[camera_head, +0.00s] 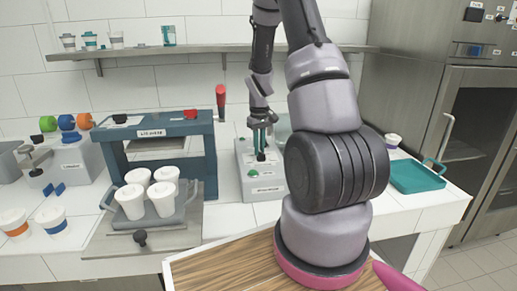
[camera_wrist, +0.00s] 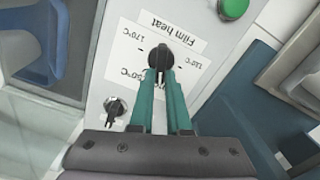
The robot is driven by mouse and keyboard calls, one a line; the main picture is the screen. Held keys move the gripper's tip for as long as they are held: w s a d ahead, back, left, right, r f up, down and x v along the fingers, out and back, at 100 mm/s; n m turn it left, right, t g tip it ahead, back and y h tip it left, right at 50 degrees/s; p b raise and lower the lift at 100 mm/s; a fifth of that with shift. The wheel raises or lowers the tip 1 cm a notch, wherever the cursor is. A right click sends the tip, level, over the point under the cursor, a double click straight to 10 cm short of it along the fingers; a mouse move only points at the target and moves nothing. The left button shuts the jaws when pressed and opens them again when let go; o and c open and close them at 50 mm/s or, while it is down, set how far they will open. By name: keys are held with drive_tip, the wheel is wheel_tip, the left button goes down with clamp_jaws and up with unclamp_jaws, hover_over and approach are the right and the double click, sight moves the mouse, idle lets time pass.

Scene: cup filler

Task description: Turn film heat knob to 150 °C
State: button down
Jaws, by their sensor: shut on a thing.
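The black film heat knob (camera_wrist: 160,57) sits on a pale control panel beside a label (camera_wrist: 165,22) reading "Film heat". The scale shows upside down, with 170°C at the left and 110°C at the right. Marks nearer my fingers are partly covered. My gripper (camera_wrist: 162,78) has teal fingers shut on the knob, one on each side. The exact setting of the knob's pointer cannot be told. In the head view my gripper (camera_head: 262,122) points down at the grey-green control box (camera_head: 262,187), with the knob (camera_head: 261,156) beneath its fingertips.
Left of the box stands a blue press frame (camera_head: 155,132) with a red-handled lever (camera_head: 221,97) and white cups (camera_head: 130,201) in front. A teal tray (camera_head: 418,176) lies at right.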

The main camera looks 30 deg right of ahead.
drive_tip(key=m, duration=0.4)
drive_tip(key=shift+d+m, duration=0.3)
drive_tip(key=shift+s+d+m, duration=0.1)
drive_tip(key=shift+d+m, duration=0.05)
drive_tip(key=shift+m, duration=1.15)
drive_tip(key=shift+s+d+m, duration=0.1)
drive_tip(key=shift+d+m, duration=0.05)
drive_tip(key=shift+m, duration=1.15)
drive_tip(key=c, duration=0.9)
unclamp_jaws()
wheel_tip(320, 180, up, 11)
drive_tip(key=shift+f, duration=0.1)
